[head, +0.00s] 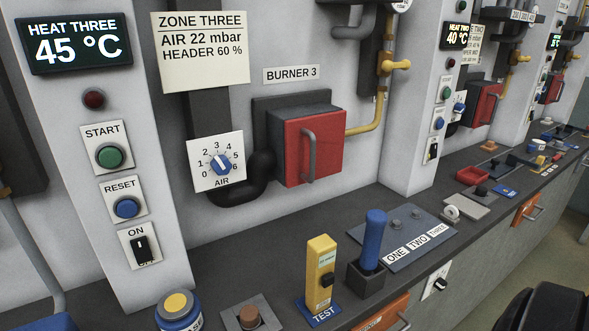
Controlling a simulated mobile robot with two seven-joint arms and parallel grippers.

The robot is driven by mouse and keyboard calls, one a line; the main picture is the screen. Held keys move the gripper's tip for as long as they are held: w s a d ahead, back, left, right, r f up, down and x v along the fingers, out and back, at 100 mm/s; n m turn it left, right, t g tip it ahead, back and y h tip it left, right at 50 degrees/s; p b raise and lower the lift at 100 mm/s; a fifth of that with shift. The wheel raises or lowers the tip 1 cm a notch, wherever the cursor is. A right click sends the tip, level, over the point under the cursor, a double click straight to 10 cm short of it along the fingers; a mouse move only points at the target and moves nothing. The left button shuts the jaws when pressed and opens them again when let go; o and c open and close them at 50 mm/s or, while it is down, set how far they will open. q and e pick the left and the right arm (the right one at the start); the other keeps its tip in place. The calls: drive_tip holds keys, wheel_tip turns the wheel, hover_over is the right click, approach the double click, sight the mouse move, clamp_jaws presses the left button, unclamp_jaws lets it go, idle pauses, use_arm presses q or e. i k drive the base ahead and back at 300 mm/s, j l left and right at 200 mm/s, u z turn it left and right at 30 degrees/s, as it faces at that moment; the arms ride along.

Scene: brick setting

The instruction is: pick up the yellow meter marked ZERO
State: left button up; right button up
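A yellow meter (319,266) stands upright on the dark counter, in the lower middle of the head view. It has a small pale display near its top and a black knob or switch lower on its face. Its small lettering is too fine to read, so I cannot make out ZERO. Its foot is at a blue plate marked TEST (325,314). Neither of my grippers shows in this view.
A blue-handled lever in a black box (370,253) stands close right of the meter. Left are a brown button on a grey plate (248,317) and a blue-and-yellow round container (178,308). Behind is the red burner door (330,145). A dark rounded shape fills the bottom right corner.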

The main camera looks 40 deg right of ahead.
sight(321, 249)
drive_tip(key=z, duration=0.45)
drive_tip(key=k+l+z, duration=0.1)
drive_tip(key=z, duration=0.3)
drive_tip(key=l+z, duration=0.2)
drive_tip(key=z, duration=0.25)
